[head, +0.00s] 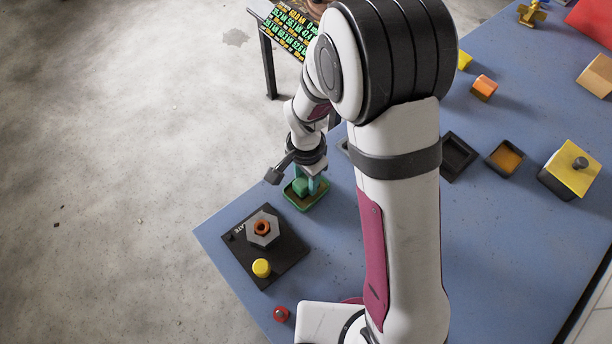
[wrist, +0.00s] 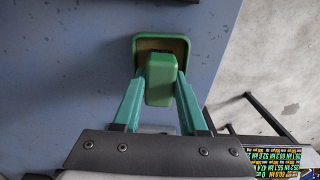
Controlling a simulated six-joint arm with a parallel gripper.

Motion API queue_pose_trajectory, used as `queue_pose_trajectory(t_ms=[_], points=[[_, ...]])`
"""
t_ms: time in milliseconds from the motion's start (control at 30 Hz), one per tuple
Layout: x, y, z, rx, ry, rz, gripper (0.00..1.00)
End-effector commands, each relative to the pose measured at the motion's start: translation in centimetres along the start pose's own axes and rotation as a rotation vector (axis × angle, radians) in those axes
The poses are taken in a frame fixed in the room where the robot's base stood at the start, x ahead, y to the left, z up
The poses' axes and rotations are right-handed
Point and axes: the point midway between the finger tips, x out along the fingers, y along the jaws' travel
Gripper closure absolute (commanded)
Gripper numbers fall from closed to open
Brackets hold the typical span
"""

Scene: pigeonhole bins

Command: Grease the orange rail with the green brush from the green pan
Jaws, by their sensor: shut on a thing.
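The green pan (head: 303,209) sits near the table's left edge, with a brownish floor inside; it also shows in the wrist view (wrist: 137,48). The green brush (head: 300,187) is a blocky green piece at the pan; in the wrist view (wrist: 160,82) its handle stands between my fingers. My gripper (head: 307,183) points down over the pan and is shut on the brush. The brush's lower end is hidden, so I cannot tell whether it touches the pan floor. I cannot make out an orange rail; my arm hides part of the table.
A black plate (head: 283,262) with a grey hex nut and yellow knob lies in front of the pan. A red nut (head: 281,314) is nearby. Dark trays (head: 457,157), a yellow-topped box (head: 571,168) and an orange block (head: 484,88) stand right of my arm.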

Motion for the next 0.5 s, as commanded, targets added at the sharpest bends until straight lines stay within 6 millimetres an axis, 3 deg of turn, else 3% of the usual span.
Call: queue_pose_trajectory(t_ms=[500], points=[[0.77,-0.01,-0.01,0.000,0.000,0.000,1.00]])
